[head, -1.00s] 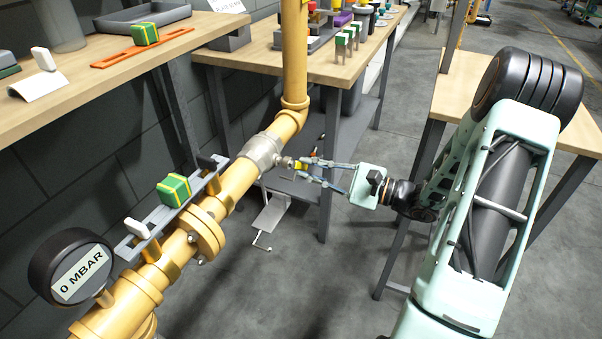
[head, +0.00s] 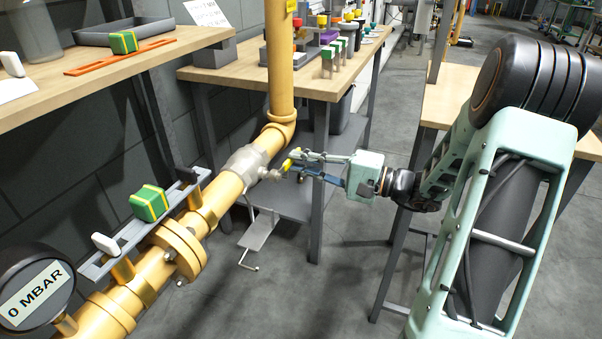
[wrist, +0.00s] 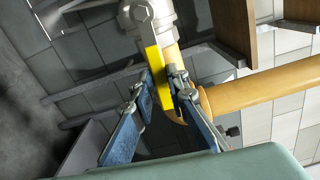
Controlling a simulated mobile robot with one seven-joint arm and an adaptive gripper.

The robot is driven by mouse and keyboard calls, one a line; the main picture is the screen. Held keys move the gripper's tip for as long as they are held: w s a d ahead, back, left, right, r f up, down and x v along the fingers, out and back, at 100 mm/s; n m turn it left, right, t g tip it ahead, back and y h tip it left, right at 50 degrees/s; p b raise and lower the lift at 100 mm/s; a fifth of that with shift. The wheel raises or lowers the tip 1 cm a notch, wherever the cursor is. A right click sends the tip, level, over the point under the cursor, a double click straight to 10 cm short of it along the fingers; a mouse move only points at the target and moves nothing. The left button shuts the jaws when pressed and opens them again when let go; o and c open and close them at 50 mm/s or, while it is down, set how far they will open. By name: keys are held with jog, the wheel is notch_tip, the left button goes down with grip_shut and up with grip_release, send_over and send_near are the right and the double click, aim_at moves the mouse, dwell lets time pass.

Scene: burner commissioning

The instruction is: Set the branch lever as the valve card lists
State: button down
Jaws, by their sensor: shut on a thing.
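The branch lever (wrist: 159,78) is a yellow bar on a grey metal valve body (head: 246,162) in the yellow pipe; it also shows small in the head view (head: 290,161). My gripper (wrist: 164,88) has its blue-grey fingers on both sides of the lever and is shut on it. In the head view my gripper (head: 291,166) reaches the valve from the right. A white paper sheet (head: 206,12) with print lies at the back bench; its text is not legible to me. A round gauge (head: 36,295) on the pipe reads 0 MBAR.
A green and yellow block (head: 149,203) and a white piece (head: 105,243) sit on a grey rail along the pipe. Benches stand at left (head: 40,86), back (head: 232,73) and right. A vertical yellow pipe (head: 279,65) rises beyond the valve. Grey floor is open below.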

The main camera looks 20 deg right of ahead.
jog(key=shift+w+d+r+n, duration=0.15)
jog(key=shift+d+r+n, duration=0.15)
jog(key=shift+n, duration=0.1)
jog(key=c, duration=2.1)
grip_release()
jog(key=shift+o, duration=1.1)
jog(key=shift+a, duration=0.15)
jog(key=v, duration=1.2)
